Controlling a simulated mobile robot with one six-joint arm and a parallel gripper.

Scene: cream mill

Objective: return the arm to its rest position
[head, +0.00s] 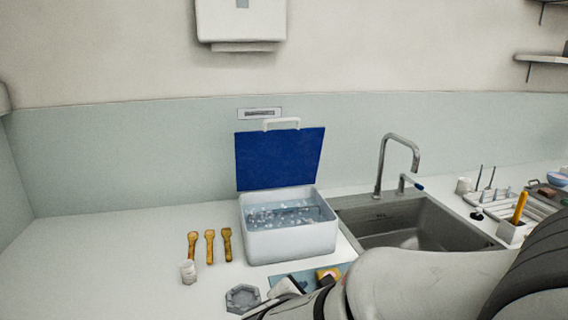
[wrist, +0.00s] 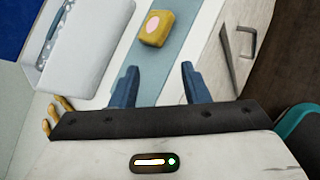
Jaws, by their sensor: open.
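My gripper (wrist: 155,88) shows in the wrist view with its two blue fingers spread apart and nothing between them. In the head view my arm reaches in from the lower right, and the gripper end is low in the picture, near the counter's front. A yellow block with a pink round top (wrist: 153,27) lies on a blue-grey mat (wrist: 150,65) beyond the fingertips, apart from them. The block also shows in the head view (head: 328,273), partly hidden by my arm.
A white box (head: 290,241) with a raised blue lid (head: 280,158) stands left of the sink (head: 410,222) and its tap (head: 384,165). Several wooden tools (head: 210,245), a small white cup (head: 188,271) and a grey hexagonal dish (head: 242,298) are on the left counter. The far left counter is clear.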

